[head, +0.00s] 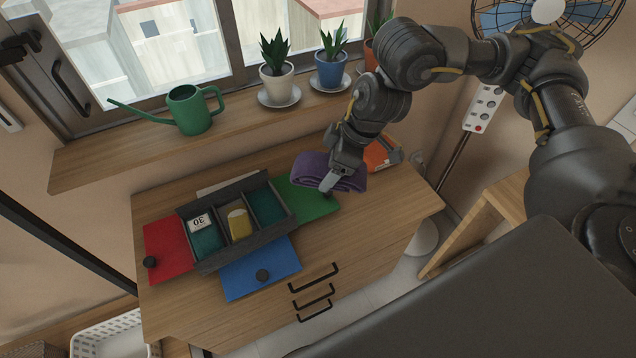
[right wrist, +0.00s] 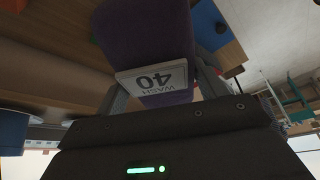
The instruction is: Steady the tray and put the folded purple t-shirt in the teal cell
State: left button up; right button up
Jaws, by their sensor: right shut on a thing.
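The folded purple t-shirt (head: 312,168) is in my right gripper (head: 331,184), at the right end of the tray, over a green panel. The dark grey tray (head: 228,257) has three cells in a row. The left cell (head: 207,243) looks teal and has a white "30" label, the middle one holds a yellow folded piece (head: 239,224), and the right cell (head: 266,206) looks teal and empty. My left gripper is out of view.
A red panel (head: 168,240), a blue panel (head: 250,270) and the green panel (head: 318,205) lie around the tray on the wooden cabinet top (head: 360,235). An orange box (head: 378,156) stands behind the t-shirt. A watering can (head: 189,112) and potted plants stand on the sill.

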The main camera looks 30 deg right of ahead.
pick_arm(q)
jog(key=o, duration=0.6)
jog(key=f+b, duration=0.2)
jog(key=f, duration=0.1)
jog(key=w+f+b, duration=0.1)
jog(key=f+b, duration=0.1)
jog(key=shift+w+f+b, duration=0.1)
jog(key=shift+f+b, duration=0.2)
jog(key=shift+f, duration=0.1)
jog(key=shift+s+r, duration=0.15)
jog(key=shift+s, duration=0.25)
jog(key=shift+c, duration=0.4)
